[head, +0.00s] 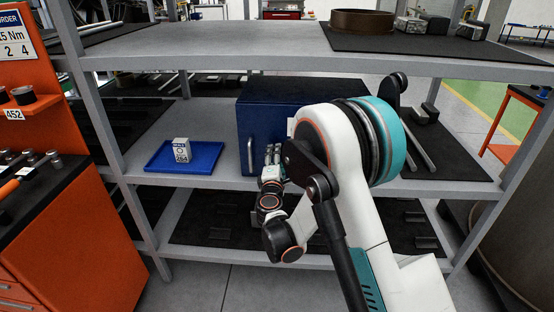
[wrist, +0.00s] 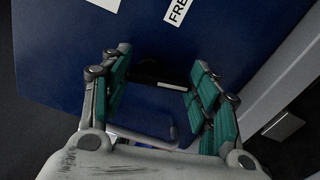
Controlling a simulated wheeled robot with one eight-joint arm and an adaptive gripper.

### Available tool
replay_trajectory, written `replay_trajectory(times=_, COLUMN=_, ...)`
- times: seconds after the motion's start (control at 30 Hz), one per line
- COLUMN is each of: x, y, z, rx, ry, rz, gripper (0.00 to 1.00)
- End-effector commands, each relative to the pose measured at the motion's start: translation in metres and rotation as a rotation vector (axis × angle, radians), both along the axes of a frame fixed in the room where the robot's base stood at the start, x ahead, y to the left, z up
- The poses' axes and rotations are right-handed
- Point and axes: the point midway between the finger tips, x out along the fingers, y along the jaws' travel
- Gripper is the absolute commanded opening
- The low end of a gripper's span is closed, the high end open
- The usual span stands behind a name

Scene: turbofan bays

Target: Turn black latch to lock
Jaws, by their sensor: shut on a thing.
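A blue cabinet (head: 285,95) stands on the middle shelf, with a silver bar handle (head: 250,157) at the left of its front. My gripper (head: 272,152) is at the cabinet's front, right of the handle. In the wrist view the blue front fills much of the picture. The black latch (wrist: 158,78) sits between the teal finger pads of my gripper (wrist: 160,72), which is shut on it. The latch's ends are partly hidden by the fingers. In the head view my arm hides the latch and much of the cabinet's front.
A blue tray (head: 205,160) with a small white box (head: 182,150) lies left of the cabinet. Grey shelf posts (head: 105,110) and the upper shelf (head: 220,45) frame the space. An orange cart (head: 65,235) stands at the left. White labels (wrist: 178,10) mark the cabinet.

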Motion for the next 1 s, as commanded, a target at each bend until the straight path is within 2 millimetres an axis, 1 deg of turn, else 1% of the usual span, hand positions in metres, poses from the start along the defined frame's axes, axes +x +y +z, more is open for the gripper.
replay_trajectory(times=0.2, x=0.0, y=0.0011, z=-0.0013, rx=0.13, ry=-0.005, rz=-0.001, gripper=0.32)
replay_trajectory(times=0.4, x=0.0001, y=0.0017, z=-0.0017, rx=0.2, ry=-0.007, rz=-0.001, gripper=0.32)
replay_trajectory(times=0.97, x=0.0001, y=0.0019, z=-0.0018, rx=0.232, ry=-0.007, rz=-0.001, gripper=0.32)
replay_trajectory(times=1.0, x=0.0001, y=0.0019, z=-0.0018, rx=0.232, ry=-0.007, rz=-0.001, gripper=0.6)
